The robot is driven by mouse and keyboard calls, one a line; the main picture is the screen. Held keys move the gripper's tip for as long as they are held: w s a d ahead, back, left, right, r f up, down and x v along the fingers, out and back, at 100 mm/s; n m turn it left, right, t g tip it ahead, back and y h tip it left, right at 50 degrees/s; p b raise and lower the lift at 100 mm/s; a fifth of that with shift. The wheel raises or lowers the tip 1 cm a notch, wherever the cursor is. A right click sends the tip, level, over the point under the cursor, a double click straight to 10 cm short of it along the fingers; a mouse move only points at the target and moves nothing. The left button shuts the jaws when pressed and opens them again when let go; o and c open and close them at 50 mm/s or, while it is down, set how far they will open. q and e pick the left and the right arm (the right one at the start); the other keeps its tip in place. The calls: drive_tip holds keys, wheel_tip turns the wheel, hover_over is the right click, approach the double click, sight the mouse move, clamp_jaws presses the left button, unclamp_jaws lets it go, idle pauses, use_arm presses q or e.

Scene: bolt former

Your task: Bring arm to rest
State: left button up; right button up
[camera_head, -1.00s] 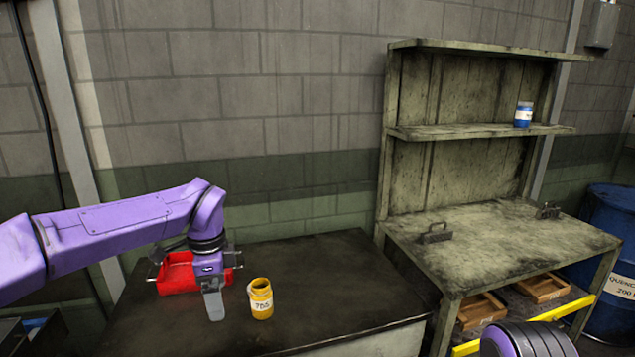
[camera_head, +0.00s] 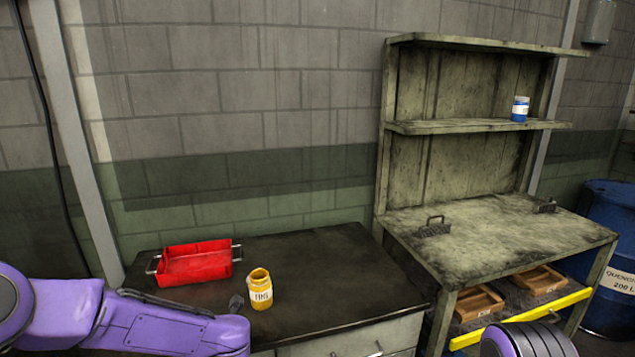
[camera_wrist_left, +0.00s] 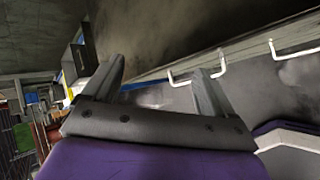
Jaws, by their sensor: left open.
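My left arm (camera_head: 150,325) comes in low from the left in the head view, in front of the dark bench. My left gripper does not show clearly in that view. In the left wrist view my left gripper (camera_wrist_left: 156,72) is open, with its two grey fingers apart and nothing between them. Beyond the fingers are white drawer-style handles (camera_wrist_left: 297,48) on a grey front. My right gripper is not in view; only a purple part of my right arm (camera_head: 528,341) shows at the bottom right.
On the dark bench (camera_head: 330,270) stand a red tray (camera_head: 197,264) and an upright yellow jar (camera_head: 260,290). A small dark grey piece (camera_head: 237,303) beside the jar is unclear. A worn shelf bench (camera_head: 500,240) at right holds a blue jar (camera_head: 520,109) on its shelf. A blue drum (camera_head: 610,220) stands far right.

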use_arm(q)
drive_tip(key=s+f+m+t+h+b, duration=0.1)
drive_tip(key=s+f+m+h+b, duration=0.1)
drive_tip(key=s+f+m, duration=0.7)
drive_tip(key=s+f+m+h+b, duration=0.1)
drive_tip(key=s+f+m, duration=0.5)
drive_tip(key=f+m, duration=0.4)
drive_tip(key=s+a+f+m+g+b, duration=0.1)
drive_tip(key=s+f, duration=0.2)
drive_tip(key=s, duration=0.4)
drive_tip(key=s+a+f+m+g+b, duration=0.1)
drive_tip(key=s+f+m, duration=0.1)
drive_tip(key=s+f, duration=0.2)
drive_tip(key=s+a+f+m+g+h+b, duration=0.1)
drive_tip(key=s+f, duration=0.3)
drive_tip(key=s, duration=0.5)
drive_tip(key=shift+s+a+m+g+b, duration=0.4)
drive_tip(key=shift+m+g+b, duration=0.1)
drive_tip(key=shift+m+b, duration=0.15)
use_arm(e)
wheel_tip(320, 180, down, 8)
drive_tip(key=shift+f, duration=0.1)
